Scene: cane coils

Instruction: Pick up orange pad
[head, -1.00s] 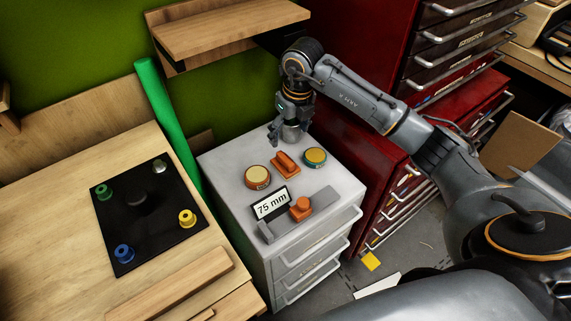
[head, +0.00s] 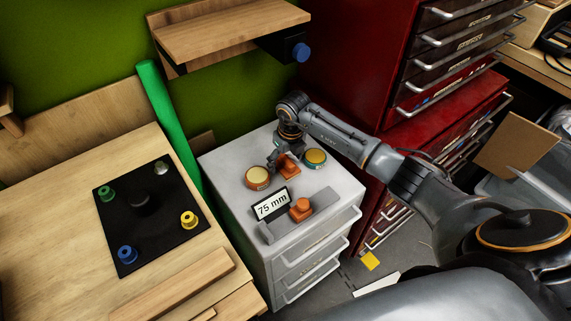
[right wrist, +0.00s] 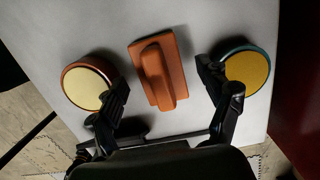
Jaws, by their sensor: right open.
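The orange pad (head: 291,171) is a block with a raised grip bar, lying on the white drawer cabinet's top between two round tins. In the right wrist view the orange pad (right wrist: 159,72) lies between and just beyond the spread fingertips. My right gripper (head: 285,158) is over the pad in the head view, partly hiding its far end. In the right wrist view my right gripper (right wrist: 167,95) is open and empty, one finger near each tin. My left gripper is not in view.
A tin with a cream lid (head: 257,177) stands left of the pad, and a teal-rimmed yellow-topped tin (head: 315,158) right of it. A wooden shelf (head: 230,30) hangs behind.

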